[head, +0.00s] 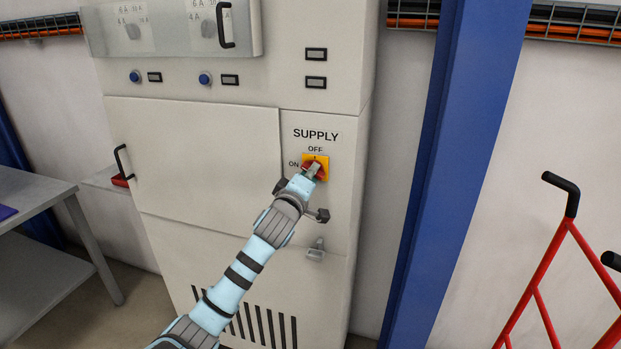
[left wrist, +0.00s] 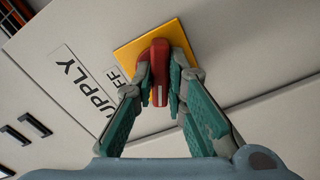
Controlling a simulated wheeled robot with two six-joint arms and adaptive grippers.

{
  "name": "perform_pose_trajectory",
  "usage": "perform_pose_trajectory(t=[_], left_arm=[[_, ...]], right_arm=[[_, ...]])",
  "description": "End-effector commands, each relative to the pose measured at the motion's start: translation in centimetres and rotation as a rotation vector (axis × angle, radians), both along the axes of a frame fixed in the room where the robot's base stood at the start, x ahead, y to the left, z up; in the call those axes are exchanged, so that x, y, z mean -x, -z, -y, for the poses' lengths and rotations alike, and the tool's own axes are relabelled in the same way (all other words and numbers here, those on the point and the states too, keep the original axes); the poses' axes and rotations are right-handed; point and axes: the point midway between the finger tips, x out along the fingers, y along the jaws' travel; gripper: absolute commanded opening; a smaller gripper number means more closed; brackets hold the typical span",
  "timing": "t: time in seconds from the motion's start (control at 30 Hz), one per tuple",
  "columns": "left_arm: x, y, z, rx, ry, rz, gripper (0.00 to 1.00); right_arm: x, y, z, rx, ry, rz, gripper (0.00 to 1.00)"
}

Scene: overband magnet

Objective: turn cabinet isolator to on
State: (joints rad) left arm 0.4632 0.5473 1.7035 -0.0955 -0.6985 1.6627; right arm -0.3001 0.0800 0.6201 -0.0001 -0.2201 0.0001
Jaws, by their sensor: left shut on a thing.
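The cabinet isolator is a red rotary handle on a yellow square plate (head: 323,159), on the cabinet front under the word SUPPLY. OFF is marked above the plate and ON at its left. In the left wrist view the red handle (left wrist: 160,72) stands out from the yellow plate (left wrist: 180,37). My left gripper (head: 311,174) reaches up to it from below. In the left wrist view its two fingertips (left wrist: 159,84) are shut on the red handle, one on each side. The gripper hides part of the handle in the head view, so its exact angle is hard to tell. My right gripper is not in view.
The pale cabinet (head: 200,150) fills the middle, with a black door handle (head: 122,162) at left and a small latch (head: 316,250) below the isolator. A blue column (head: 455,150) stands at right. A red trolley frame (head: 540,275) is at far right, a grey table (head: 35,190) at left.

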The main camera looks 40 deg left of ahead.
Motion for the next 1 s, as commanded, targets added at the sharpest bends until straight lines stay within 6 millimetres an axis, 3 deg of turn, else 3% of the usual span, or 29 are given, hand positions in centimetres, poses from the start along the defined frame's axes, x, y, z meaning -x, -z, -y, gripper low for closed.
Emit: perform_pose_trajectory(t=[0.17, 0.5, 0.8, 1.0], left_arm=[[0.0, 0.2, 0.0, 0.111, 0.000, 0.040, 0.00], [0.0, 0.1, 0.0, 0.137, 0.000, 0.049, 0.00], [0.0, 0.2, 0.0, 0.339, -0.001, 0.120, 0.00], [0.0, 0.0, 0.0, 0.351, -0.001, 0.123, 0.00]], right_arm=[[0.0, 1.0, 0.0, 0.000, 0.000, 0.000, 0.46], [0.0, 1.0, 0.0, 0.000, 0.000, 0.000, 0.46], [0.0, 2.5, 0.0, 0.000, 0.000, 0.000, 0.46], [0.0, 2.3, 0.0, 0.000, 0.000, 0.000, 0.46]])
